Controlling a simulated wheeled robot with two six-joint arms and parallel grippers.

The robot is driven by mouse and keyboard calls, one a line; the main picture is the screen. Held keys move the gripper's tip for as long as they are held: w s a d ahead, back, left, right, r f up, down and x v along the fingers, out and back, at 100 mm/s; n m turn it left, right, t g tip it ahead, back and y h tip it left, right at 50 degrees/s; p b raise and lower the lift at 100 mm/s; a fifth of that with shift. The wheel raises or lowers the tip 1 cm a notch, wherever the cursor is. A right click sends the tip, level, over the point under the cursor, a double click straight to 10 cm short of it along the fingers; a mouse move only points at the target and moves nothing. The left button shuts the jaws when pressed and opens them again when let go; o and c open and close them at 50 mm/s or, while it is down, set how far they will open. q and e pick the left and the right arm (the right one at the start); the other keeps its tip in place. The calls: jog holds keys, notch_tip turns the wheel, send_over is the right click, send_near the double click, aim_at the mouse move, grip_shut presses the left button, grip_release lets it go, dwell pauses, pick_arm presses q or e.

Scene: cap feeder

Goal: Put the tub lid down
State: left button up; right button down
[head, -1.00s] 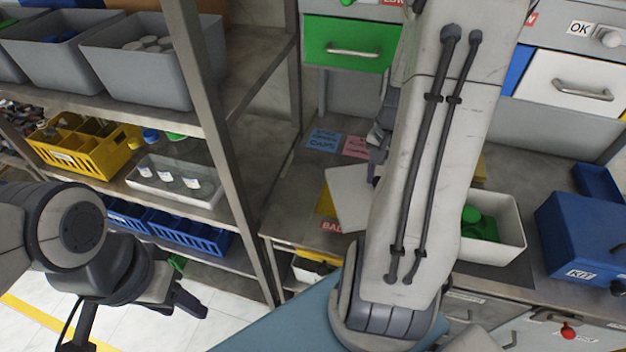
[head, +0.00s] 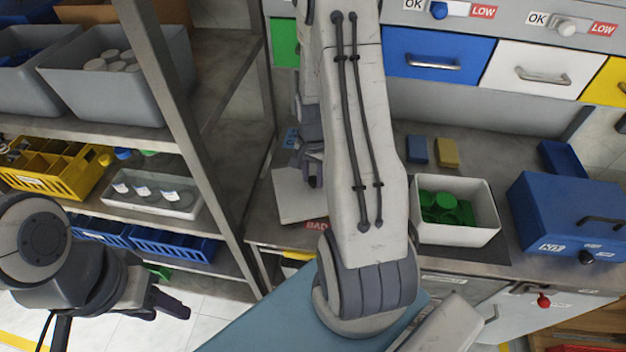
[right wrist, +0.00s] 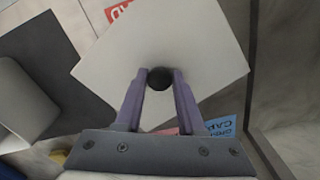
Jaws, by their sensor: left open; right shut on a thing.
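The tub lid (head: 298,206) is a flat, pale grey square plate with a black knob (right wrist: 160,84). My right gripper (right wrist: 160,88) is shut on the knob, seen from above in the right wrist view. In the head view my right gripper (head: 313,180) is partly hidden by my arm. The lid is over the left end of the counter; whether it touches the counter I cannot tell. The open white tub (head: 455,235) holds several green caps (head: 445,207) and stands to the right. My left gripper (head: 174,306) is open and empty, in front of the shelf.
A red BAD label (head: 317,225) is beside the lid. A blue kit box (head: 565,225) stands right of the tub. Blue (head: 417,150) and yellow (head: 447,153) blocks lie behind the tub. A shelf post (head: 180,110) rises left of the counter.

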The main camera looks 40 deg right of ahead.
aim_at(313, 180)
notch_tip(313, 180, down, 2)
jog(key=shift+f, duration=0.15)
jog(key=shift+f, duration=0.1)
jog(key=shift+f, duration=0.4)
jog(key=c, duration=0.5)
grip_release()
jog(key=shift+r, duration=0.1)
